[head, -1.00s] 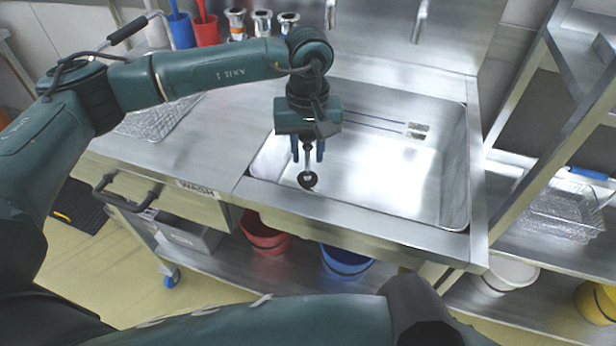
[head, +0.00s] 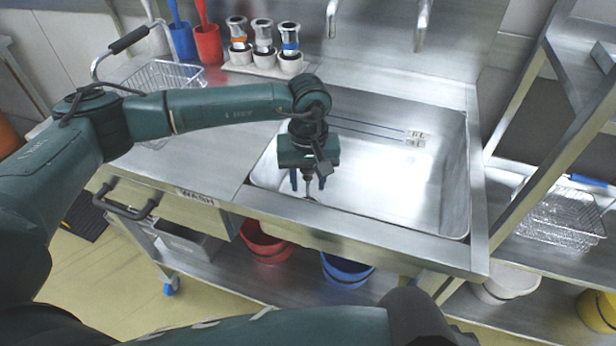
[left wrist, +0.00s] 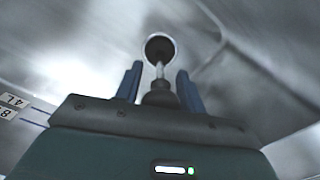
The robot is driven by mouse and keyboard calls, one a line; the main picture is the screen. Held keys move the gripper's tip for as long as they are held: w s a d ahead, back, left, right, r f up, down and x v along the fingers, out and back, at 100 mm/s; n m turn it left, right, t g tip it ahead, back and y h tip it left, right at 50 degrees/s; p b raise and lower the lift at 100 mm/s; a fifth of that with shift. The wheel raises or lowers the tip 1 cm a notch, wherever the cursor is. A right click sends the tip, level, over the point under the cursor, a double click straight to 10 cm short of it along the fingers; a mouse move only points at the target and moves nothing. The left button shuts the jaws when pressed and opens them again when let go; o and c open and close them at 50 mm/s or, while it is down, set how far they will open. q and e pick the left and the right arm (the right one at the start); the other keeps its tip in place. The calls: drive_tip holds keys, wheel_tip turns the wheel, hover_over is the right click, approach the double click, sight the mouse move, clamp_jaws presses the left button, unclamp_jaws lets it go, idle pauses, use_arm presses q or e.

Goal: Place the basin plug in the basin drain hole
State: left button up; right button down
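My left gripper (head: 308,186) points down over the left front part of the steel basin (head: 400,190). Its two blue fingers stand apart on either side of the plug's thin upright stem (head: 308,185), with gaps showing in the left wrist view (left wrist: 160,82). At the stem's far end, the dark round plug (left wrist: 160,46) shows inside a bright ring, which looks like the drain rim. I cannot tell whether it is fully seated. In the head view the plug's disc is barely visible at the basin floor. My right gripper is out of view.
The basin's front rim (head: 350,225) is close to my gripper. Several metal canisters (head: 262,40), a red cup (head: 206,48) and a wire basket (head: 165,78) stand at the back left. A rack post (head: 540,160) rises at right. The rest of the basin floor is clear.

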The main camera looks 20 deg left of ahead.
use_arm(q)
drive_tip(key=shift+o, duration=1.1)
wheel_tip(320, 180, up, 12)
drive_tip(key=shift+r, duration=0.2)
